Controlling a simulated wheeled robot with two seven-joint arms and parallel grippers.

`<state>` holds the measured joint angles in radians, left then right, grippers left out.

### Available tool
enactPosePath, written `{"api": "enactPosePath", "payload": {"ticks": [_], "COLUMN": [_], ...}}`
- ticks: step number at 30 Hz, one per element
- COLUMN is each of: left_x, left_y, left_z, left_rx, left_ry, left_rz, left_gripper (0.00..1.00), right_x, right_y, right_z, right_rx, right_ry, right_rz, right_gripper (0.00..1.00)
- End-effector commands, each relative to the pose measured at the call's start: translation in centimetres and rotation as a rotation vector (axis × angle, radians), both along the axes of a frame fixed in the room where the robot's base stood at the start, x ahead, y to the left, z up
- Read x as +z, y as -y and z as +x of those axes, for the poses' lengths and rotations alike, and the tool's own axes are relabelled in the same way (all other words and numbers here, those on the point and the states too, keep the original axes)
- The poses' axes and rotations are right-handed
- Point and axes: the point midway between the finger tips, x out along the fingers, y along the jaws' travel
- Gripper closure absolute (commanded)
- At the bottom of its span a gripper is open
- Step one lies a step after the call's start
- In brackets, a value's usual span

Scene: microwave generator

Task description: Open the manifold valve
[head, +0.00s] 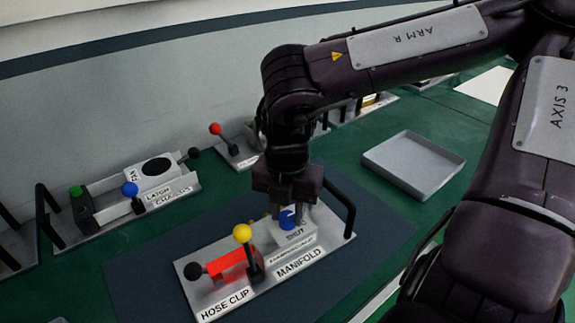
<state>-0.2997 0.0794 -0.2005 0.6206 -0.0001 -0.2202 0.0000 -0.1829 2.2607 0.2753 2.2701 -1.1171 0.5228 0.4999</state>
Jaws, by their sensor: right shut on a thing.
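The manifold unit (330,249) is a grey plate on a dark blue mat, labelled "MANIFOLD" and "HOSE CLIP". Its blue valve knob (289,222) sits on a light block marked "SHUT". My right gripper (288,208) points down from above and is shut on the blue knob; its fingers partly hide it. Beside it on the plate are a yellow-balled lever (242,233), standing upright, and a red clip part (228,262) with a black ball. My left gripper is not in view.
A latch unit (150,190) with blue and green knobs is at left. A red-balled lever (215,129) stands behind. An empty grey tray (412,165) lies right. Green bench is clear between them.

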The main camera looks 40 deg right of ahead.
Motion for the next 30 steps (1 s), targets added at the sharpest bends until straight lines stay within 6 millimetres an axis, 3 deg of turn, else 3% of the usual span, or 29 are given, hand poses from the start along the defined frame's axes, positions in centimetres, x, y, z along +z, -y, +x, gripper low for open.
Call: {"api": "enactPosePath", "payload": {"ticks": [5, 6, 10, 20, 30], "left_x": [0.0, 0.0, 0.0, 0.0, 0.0], "left_y": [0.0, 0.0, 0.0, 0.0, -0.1], "left_z": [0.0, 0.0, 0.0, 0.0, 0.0], "left_rx": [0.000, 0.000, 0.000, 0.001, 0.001], "left_ry": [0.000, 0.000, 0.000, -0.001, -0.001], "left_rz": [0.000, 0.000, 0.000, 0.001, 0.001], "left_gripper": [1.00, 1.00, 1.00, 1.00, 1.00], "right_x": [0.0, 0.0, 0.0, 0.3, 5.5], "right_y": [0.0, 0.0, 0.0, 0.0, 0.0], "right_z": [0.0, 0.0, 0.0, 0.0, 0.1], "right_rx": [0.000, 0.000, -0.001, -0.001, -0.002], "right_ry": [0.001, 0.001, 0.000, 0.002, 0.005], "right_rz": [0.000, 0.000, -0.001, -0.001, -0.002], "right_gripper": [0.93, 0.66, 0.49, 0.48, 0.48]}}
